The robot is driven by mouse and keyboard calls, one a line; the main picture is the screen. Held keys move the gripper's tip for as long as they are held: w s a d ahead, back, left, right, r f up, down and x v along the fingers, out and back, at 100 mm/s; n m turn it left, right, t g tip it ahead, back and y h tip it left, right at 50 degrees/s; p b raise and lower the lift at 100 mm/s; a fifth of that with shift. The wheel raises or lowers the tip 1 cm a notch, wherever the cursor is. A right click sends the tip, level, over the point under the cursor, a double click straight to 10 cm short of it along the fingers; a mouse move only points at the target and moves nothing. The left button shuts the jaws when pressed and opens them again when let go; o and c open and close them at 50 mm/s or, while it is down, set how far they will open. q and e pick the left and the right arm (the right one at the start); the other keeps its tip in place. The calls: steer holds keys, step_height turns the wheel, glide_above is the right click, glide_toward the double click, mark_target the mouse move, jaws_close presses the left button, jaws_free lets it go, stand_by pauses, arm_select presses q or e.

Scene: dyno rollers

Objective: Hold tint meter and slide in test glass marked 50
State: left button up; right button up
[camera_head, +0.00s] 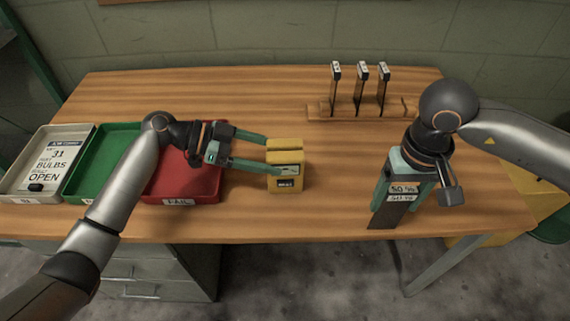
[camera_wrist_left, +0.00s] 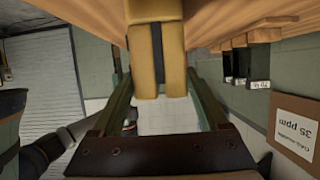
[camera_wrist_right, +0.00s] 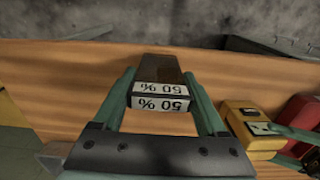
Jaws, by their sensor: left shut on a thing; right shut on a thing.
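The yellow tint meter (camera_head: 287,172) stands on the table, a dark slot running down its middle in the left wrist view (camera_wrist_left: 157,45). My left gripper (camera_head: 284,155) is shut on it, one finger on each side. My right gripper (camera_head: 394,190) is shut on the dark test glass marked 50 % (camera_head: 396,208), whose labels also show in the right wrist view (camera_wrist_right: 160,95). The glass is upright near the front edge, right of the meter and apart from it. I cannot tell whether its lower end touches the table.
A wooden rack (camera_head: 345,109) with three other labelled glasses stands at the back. A red tray (camera_head: 185,183) marked FAIL, a green tray (camera_head: 98,160) and a pale tray (camera_head: 48,163) with a card are at left. Bare tabletop lies between meter and glass.

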stand_by(0.5)
steer(key=w+a+r, duration=0.6)
steer(key=a+r, duration=0.4)
steer(key=w+a+r, duration=0.6)
steer(key=a+r, duration=0.4)
step_height(320, 180, down, 8)
steer(key=shift+d+r, duration=0.15)
steer(key=shift+f, duration=0.6)
stand_by(1.5)
steer(key=shift+f, duration=0.65)
steer(key=shift+f, duration=0.25)
stand_by(0.3)
steer(key=shift+f, duration=1.2)
